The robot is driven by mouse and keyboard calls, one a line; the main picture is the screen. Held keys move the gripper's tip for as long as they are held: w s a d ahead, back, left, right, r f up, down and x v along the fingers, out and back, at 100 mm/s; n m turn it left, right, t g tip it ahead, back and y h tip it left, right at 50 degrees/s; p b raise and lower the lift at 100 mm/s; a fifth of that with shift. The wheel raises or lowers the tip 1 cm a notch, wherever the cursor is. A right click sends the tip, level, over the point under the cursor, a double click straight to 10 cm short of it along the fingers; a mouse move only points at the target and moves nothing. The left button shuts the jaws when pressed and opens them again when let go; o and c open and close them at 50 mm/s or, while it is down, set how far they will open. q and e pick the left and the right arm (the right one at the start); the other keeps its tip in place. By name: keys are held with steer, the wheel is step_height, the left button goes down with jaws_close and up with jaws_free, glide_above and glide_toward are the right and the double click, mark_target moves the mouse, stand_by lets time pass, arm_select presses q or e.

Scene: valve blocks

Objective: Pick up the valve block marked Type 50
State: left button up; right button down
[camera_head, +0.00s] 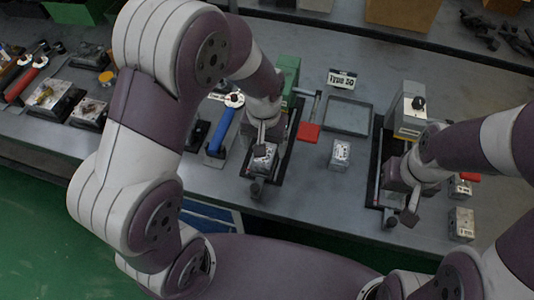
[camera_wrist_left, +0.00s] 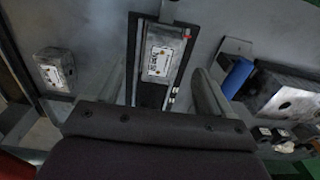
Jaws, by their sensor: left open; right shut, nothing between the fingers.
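A small sign reading "Type 50" (camera_head: 342,78) stands at the back, behind a shallow grey tray (camera_head: 347,131). A silver labelled block (camera_head: 264,157) sits in a dark fixture. My left gripper (camera_head: 259,163) is open above it, with a finger on either side. In the left wrist view this block (camera_wrist_left: 162,55) shows between the spread fingers. Another labelled block (camera_head: 340,154) stands on the table in front of the tray; a labelled block (camera_wrist_left: 55,69) also shows at the left in the wrist view. Block markings are too small to read. My right gripper (camera_head: 401,214) is shut and empty at the right fixture.
Two more labelled blocks (camera_head: 461,224) (camera_head: 459,188) stand at the right. A grey-white machine (camera_head: 409,108) stands behind my right gripper.

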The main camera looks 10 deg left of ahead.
arm_select(q)
steer(key=f, duration=0.2)
steer(key=w+f, duration=0.1)
steer(key=f, duration=0.3)
steer(key=shift+w+a+f, duration=0.1)
steer(key=shift+w+f, duration=0.1)
steer(key=shift+w, duration=0.05)
steer(key=shift+w+f, duration=0.1)
steer(key=shift+f, duration=0.1)
jaws_close()
